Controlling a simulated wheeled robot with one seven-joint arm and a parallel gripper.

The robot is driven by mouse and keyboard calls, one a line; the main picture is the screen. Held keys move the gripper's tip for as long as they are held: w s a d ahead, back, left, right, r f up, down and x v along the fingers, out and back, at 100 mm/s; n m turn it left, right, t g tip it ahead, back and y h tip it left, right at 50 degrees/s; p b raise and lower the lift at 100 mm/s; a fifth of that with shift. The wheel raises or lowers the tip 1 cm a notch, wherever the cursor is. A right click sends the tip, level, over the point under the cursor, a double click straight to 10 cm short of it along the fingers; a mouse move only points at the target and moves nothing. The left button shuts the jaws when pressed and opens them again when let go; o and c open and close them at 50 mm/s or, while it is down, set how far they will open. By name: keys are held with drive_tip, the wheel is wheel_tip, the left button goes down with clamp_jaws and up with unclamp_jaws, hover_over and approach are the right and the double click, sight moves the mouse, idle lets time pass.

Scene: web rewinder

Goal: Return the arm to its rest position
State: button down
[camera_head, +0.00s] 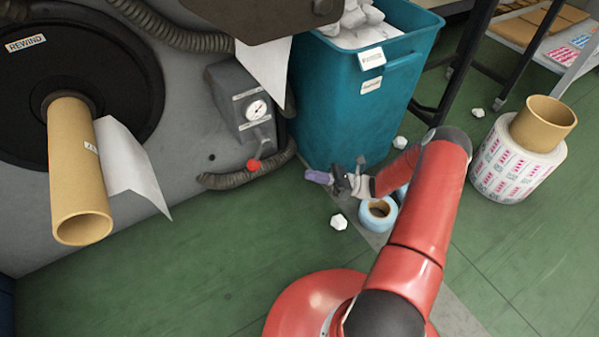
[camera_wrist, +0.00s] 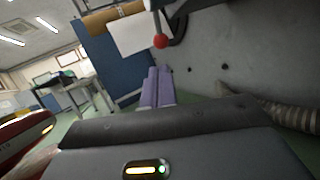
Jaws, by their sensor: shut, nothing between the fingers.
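My red arm reaches out from the lower middle of the head view, bent at a dark elbow joint. My gripper (camera_head: 318,177) is beyond the arm, in front of the teal bin, with its purple fingers pointing left. In the wrist view my gripper (camera_wrist: 157,88) shows its two purple fingers side by side and shut, with nothing between them. The forearm hides part of the wrist and of the floor behind it.
A teal bin (camera_head: 345,110) full of white scraps stands behind my gripper. A blue tape roll (camera_head: 377,215) lies on the floor below it. The rewinder's cardboard core (camera_head: 75,170) juts out at left. A printed roll (camera_head: 515,165) stands at right. Green floor is clear at front left.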

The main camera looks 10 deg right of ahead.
drive_tip(key=shift+s+d+f, duration=0.1)
drive_tip(key=shift+d+f, duration=0.05)
drive_tip(key=shift+d, duration=0.3)
